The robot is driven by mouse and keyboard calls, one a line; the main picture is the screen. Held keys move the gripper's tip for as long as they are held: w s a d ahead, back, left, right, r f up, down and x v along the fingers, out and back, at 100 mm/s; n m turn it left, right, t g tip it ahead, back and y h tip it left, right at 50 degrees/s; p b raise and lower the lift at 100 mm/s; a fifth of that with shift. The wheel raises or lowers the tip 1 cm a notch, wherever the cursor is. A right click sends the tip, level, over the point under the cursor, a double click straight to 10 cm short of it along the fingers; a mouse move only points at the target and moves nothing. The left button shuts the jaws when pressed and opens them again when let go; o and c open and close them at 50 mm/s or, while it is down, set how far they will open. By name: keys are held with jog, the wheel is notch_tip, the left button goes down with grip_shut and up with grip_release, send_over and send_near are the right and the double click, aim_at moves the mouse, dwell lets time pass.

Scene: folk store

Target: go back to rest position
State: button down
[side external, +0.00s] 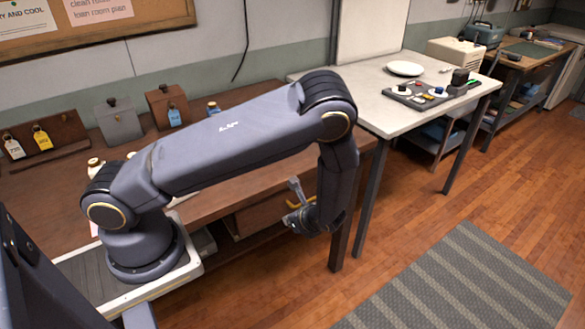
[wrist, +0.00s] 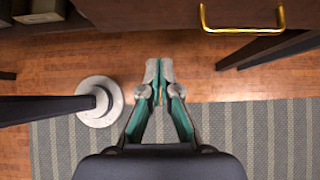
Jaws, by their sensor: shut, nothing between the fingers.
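My gripper (wrist: 159,72) is shut and empty in the wrist view, its two fingertips meeting and pointing down toward the wooden floor. In the side external view my gripper (side external: 291,202) hangs at the end of the bent arm, in front of the brown wooden table (side external: 235,206) and below its top. It is apart from everything around it, though part of it is hidden behind my wrist.
A brass drawer handle (wrist: 242,30) is at the wrist view's upper right. A striped mat (side external: 470,270) lies on open floor. A white table (side external: 375,108) with a plate (side external: 405,68) stands behind to the right.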

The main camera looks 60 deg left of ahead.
jog(key=w+d+r+n+t+h, duration=0.1)
jog(key=w+r+n+h, duration=0.3)
jog(key=r, duration=1.1)
notch_tip(320, 180, up, 12)
jog(key=s+a+n+t, duration=0.1)
jog(key=s+n+t, duration=0.15)
jog(key=n, duration=0.25)
jog(key=s+d+r+n+t+h, duration=0.1)
jog(key=s+d+r+n+h, duration=0.1)
jog(key=s+r+n, duration=0.2)
jog(key=s+d+r+n+t+h, duration=0.1)
jog(key=s+d+r+n+h, duration=0.1)
jog(key=s, duration=0.9)
jog(key=shift+s+d+r+n+h, duration=0.15)
jog(key=shift+d+r+n+h, duration=0.3)
jog(key=shift+r+n, duration=0.75)
jog(key=shift+f, duration=0.25)
